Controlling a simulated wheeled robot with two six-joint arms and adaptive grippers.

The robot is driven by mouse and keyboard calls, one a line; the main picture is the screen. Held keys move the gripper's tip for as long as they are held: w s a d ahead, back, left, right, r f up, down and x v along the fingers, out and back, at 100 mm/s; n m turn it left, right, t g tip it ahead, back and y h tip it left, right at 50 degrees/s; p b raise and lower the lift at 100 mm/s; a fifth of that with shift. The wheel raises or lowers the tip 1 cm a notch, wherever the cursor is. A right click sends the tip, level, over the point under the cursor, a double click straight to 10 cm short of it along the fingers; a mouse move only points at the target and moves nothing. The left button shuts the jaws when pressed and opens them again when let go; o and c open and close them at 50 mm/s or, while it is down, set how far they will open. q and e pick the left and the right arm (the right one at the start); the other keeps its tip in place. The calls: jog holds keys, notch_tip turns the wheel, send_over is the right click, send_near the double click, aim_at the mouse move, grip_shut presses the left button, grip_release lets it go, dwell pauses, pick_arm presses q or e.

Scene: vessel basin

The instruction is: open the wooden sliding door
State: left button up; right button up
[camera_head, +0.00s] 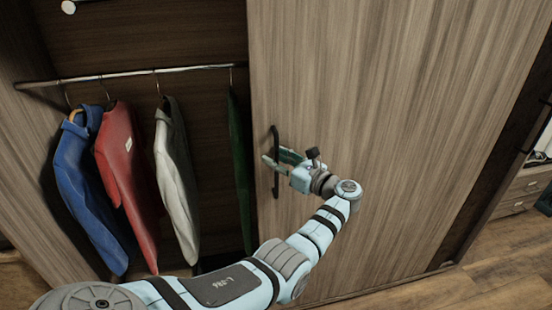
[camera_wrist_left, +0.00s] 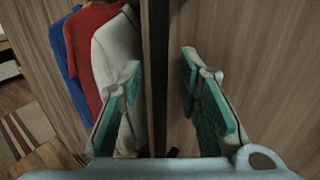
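The wooden sliding door (camera_head: 400,120) is a tall wood-grain panel on the right of the closet, and the closet's left part stands open. A black vertical bar handle (camera_head: 275,135) is near the door's left edge. My left gripper (camera_head: 277,161) is at the handle, with one finger on each side of it in the head view. In the left wrist view its green-padded fingers (camera_wrist_left: 165,98) are wide apart, with the door's edge (camera_wrist_left: 154,70) showing between them. I cannot tell whether a finger touches the handle. My right gripper is not in view.
Blue (camera_head: 82,190), red (camera_head: 128,170) and pale (camera_head: 177,180) garments and a dark green one (camera_head: 240,165) hang from a metal rail (camera_head: 120,75) in the open part. A drawer unit (camera_head: 522,190) stands at the far right. Wooden floor (camera_head: 505,270) shows at lower right.

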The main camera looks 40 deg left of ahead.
pick_arm(q)
jog(key=d, duration=1.2)
jog(key=shift+s, duration=0.45)
